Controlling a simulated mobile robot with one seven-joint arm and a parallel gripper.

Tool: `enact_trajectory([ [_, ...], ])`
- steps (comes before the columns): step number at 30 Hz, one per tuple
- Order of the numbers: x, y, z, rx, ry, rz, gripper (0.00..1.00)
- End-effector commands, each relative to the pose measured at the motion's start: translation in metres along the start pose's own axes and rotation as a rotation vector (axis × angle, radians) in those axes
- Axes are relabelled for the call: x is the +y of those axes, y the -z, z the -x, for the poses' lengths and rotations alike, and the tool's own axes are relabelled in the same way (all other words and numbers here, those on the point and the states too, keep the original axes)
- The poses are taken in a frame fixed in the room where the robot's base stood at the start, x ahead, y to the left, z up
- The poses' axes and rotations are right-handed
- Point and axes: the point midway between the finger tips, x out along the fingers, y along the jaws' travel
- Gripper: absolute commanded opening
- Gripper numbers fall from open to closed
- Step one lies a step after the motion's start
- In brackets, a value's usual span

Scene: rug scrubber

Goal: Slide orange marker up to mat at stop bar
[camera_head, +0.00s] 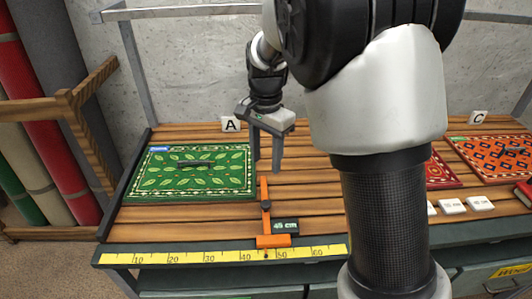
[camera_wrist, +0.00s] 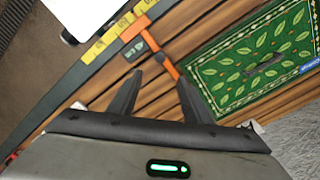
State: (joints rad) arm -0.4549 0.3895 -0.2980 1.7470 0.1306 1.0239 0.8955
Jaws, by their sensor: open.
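The orange marker (camera_head: 265,215) is a slim upright-in-picture bar with a wider foot on the yellow ruler strip, a little short of the 50 mark. A green leaf-patterned mat (camera_head: 145,187) with a dark handle lies to its left, its left side near a dark bar (camera_head: 121,187) at the bench's left edge. A narrow strip of wood seems to show between marker and mat. My gripper (camera_head: 267,165) is open and empty, fingers pointing down near the marker's far end. In the wrist view, the marker (camera_wrist: 165,58) runs close to the right finger of my gripper (camera_wrist: 160,76).
A dark tag reading 45 cm (camera_head: 286,226) sits right of the marker. The yellow ruler (camera_head: 220,256) runs along the front edge. Red and orange patterned mats (camera_head: 490,158) and white number tags (camera_head: 453,206) lie at the right. My arm hides the bench's middle.

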Motion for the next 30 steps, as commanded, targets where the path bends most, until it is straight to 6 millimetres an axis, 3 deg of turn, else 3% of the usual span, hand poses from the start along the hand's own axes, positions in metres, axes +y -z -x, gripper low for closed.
enact_trajectory([
  [14,0.001,0.0,0.009,0.0,0.002,0.002,0.45],
  [17,0.008,0.0,0.02,0.002,0.022,0.021,0.45],
  [20,0.026,-0.002,0.041,0.009,0.064,0.072,0.45],
  [24,0.065,-0.011,0.076,0.045,0.14,0.193,0.45],
  [30,0.123,-0.032,0.112,0.145,0.218,0.384,0.45],
])
